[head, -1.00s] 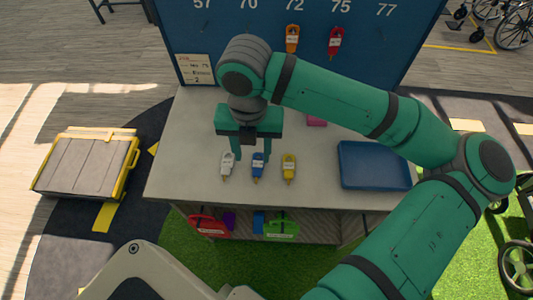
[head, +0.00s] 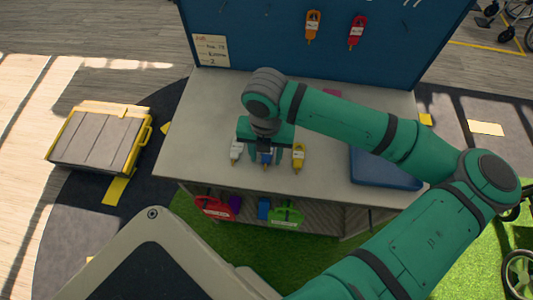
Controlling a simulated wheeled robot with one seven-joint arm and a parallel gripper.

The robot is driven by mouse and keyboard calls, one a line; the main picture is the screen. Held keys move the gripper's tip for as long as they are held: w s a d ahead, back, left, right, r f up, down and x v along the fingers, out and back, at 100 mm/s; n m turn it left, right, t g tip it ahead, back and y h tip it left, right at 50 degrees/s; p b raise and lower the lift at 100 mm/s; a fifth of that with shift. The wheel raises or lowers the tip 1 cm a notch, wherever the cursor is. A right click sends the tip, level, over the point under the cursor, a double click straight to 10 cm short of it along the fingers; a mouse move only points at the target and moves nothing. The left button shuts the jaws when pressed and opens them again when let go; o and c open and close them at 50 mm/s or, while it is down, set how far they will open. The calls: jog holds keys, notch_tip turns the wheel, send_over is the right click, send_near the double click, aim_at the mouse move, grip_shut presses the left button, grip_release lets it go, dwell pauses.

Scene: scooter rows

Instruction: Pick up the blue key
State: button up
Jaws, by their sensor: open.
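The blue key (head: 267,159) lies on the grey table (head: 205,110), between a white key (head: 236,153) on its left and a yellow key (head: 299,158) on its right. My gripper (head: 266,155) is open, pointing down over the blue key. Its fingers appear to be on either side of the blue key, whose upper part is hidden by the gripper. I cannot tell whether the fingers touch it.
A blue tray (head: 384,169) sits on the table's right. A blue board (head: 260,35) behind holds an orange key (head: 313,27) and a red key (head: 357,32). Red (head: 214,207) and green (head: 286,215) items show on the shelf below. A yellow-edged grey case (head: 100,138) stands left.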

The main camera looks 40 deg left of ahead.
jog(key=shift+f, duration=0.25)
jog(key=shift+w, duration=0.1)
grip_shut()
